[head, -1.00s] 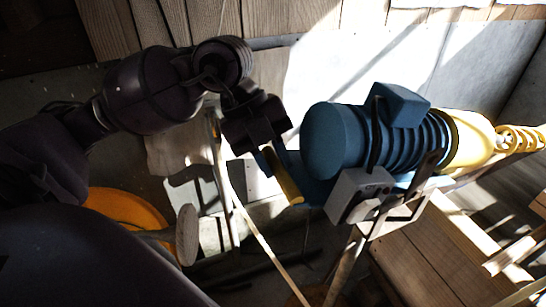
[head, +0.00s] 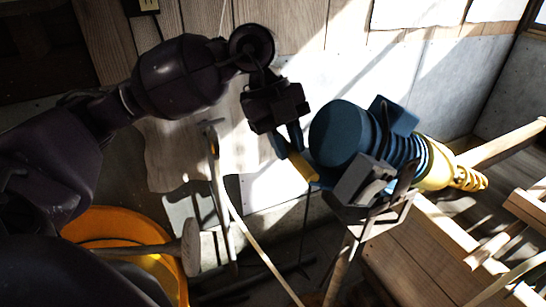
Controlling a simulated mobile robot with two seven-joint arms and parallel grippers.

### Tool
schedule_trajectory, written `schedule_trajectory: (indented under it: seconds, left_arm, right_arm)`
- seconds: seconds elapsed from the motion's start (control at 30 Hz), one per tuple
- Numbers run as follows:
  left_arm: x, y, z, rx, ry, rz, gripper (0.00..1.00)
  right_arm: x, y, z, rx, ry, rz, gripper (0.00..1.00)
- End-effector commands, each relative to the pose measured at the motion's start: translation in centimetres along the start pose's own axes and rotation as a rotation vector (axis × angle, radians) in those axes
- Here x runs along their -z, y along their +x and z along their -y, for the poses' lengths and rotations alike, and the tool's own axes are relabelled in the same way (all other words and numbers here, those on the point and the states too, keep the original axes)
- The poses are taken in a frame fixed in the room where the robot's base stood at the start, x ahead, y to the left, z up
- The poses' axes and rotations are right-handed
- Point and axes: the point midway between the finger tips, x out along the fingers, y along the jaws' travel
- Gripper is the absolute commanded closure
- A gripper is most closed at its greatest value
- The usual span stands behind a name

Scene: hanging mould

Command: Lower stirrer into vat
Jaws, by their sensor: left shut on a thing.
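The stirrer (head: 338,136) has a blue ribbed motor, a grey box and a yellow end with a coil (head: 465,178) pointing right and slightly down. My left gripper (head: 291,146) is at the motor's left side. It appears shut on a blue and yellow part there, which looks like the stirrer's handle; the exact contact is hard to see. An orange round tub (head: 112,219), seemingly the vat, stands at the lower left, partly hidden by my arm. The stirrer is well to the right of it. My right gripper is not in view.
A pole with a pale round disc (head: 191,247) crosses in front of the orange tub. A wooden frame (head: 470,255) fills the lower right. Thin upright poles (head: 222,190) stand between tub and stirrer. A plank and grey panel wall is behind.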

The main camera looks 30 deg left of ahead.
Motion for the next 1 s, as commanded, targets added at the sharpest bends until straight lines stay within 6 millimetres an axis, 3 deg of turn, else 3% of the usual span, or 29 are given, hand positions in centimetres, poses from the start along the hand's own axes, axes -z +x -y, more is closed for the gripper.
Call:
schedule_trajectory:
  seconds: [0.03,0.1,0.3,0.73,0.77,0.8,0.9,1.0]
  left_arm:
    - [0.6,-1.3,1.0,0.008,0.004,0.001,1.0]
    - [0.9,-2.0,2.0,0.008,0.003,0.001,1.0]
    - [1.4,-3.3,4.2,0.007,0.002,-0.001,1.0]
    - [1.5,-3.8,5.0,0.017,0.003,0.0,1.0]
    - [1.6,-3.8,5.0,0.018,0.004,0.0,0.74]
    - [1.6,-3.8,5.0,0.018,0.004,0.001,0.68]
    - [1.6,-3.8,5.0,0.016,0.003,0.0,0.52]
    - [1.6,-3.7,4.9,0.012,0.003,0.0,0.52]
  right_arm:
    - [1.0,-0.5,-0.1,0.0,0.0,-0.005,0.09]
    - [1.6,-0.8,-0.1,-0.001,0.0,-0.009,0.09]
    - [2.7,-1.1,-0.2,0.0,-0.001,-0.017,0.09]
    - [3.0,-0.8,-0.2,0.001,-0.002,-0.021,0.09]
    - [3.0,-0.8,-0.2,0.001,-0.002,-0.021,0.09]
    - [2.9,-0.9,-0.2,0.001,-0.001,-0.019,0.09]
    - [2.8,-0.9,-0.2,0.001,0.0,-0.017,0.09]
    - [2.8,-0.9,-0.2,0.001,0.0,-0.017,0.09]
